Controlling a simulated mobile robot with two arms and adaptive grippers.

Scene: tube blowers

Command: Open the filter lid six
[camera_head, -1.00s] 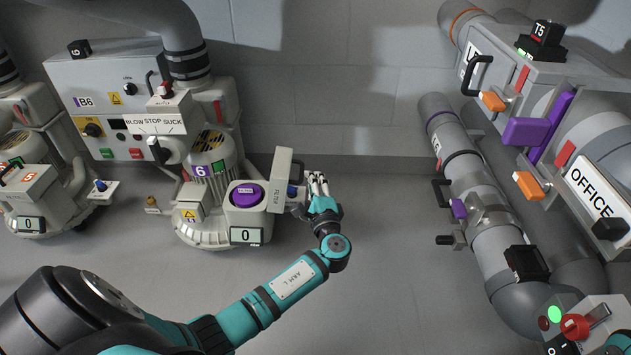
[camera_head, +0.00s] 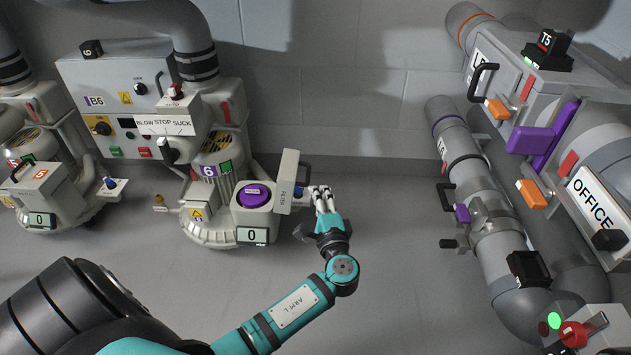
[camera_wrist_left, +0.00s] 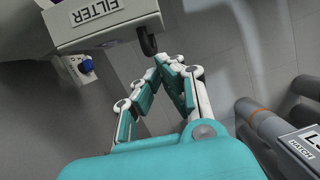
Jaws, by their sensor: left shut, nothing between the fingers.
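The filter box (camera_head: 262,218) of blower six stands beside its motor, which carries a purple 6 label (camera_head: 208,171). A round purple part (camera_head: 254,196) shows in its top. The filter lid (camera_head: 289,180) stands upright, swung open at the box's right side. In the left wrist view the lid (camera_wrist_left: 105,30) shows its FILTER label and a dark handle (camera_wrist_left: 148,41). My left gripper (camera_head: 324,192) is shut and empty, just right of the lid. In the left wrist view its fingertips (camera_wrist_left: 170,60) meet just below the handle, apparently apart from it. My right gripper is out of view.
A control panel (camera_head: 125,95) and a thick grey pipe stand behind the blower. Another blower (camera_head: 45,200) is at the left. Grey pipes and the OFFICE branch (camera_head: 592,208) fill the right. Bare floor (camera_head: 395,250) lies between.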

